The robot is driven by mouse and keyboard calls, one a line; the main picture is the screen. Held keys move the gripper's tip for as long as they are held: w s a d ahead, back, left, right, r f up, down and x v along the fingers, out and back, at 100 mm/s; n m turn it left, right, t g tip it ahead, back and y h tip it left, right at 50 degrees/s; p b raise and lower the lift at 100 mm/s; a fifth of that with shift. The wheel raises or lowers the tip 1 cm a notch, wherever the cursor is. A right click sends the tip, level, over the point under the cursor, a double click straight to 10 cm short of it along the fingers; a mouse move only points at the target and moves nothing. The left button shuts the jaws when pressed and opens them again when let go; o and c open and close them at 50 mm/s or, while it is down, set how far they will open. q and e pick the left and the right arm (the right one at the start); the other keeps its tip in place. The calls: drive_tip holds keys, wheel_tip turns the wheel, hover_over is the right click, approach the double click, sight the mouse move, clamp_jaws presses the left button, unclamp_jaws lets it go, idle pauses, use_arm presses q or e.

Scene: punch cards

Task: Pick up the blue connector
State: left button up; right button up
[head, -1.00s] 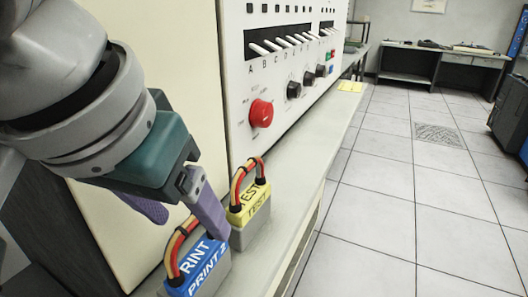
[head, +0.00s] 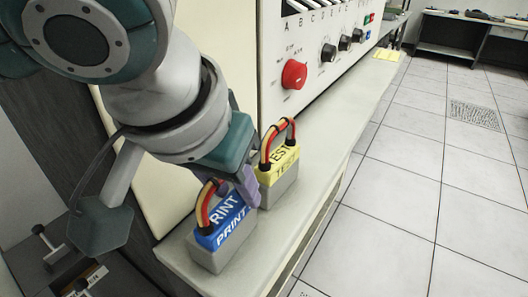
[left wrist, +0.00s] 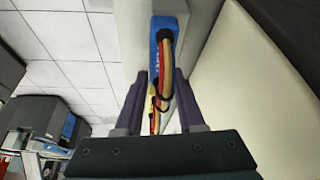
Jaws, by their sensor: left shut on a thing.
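The blue connector (head: 226,222), with a grey base, PRINT lettering and a loop of red and yellow cable, is on the pale ledge (head: 322,142). I cannot tell whether its base touches the ledge. My left gripper (head: 237,193) is shut on it from above, with a purple finger against its right side; the other finger is largely hidden. In the left wrist view, the blue connector (left wrist: 163,24) and its cable show between the fingers of my left gripper (left wrist: 160,80). My right gripper is not in view.
A yellow TEST connector (head: 279,165) stands on the ledge close behind the blue one. A panel with a red knob (head: 294,74), black knobs and switches rises behind the ledge. The tiled floor (head: 420,180) to the right is clear.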

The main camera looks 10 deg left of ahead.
use_arm(q)
clamp_jaws()
idle(0.8)
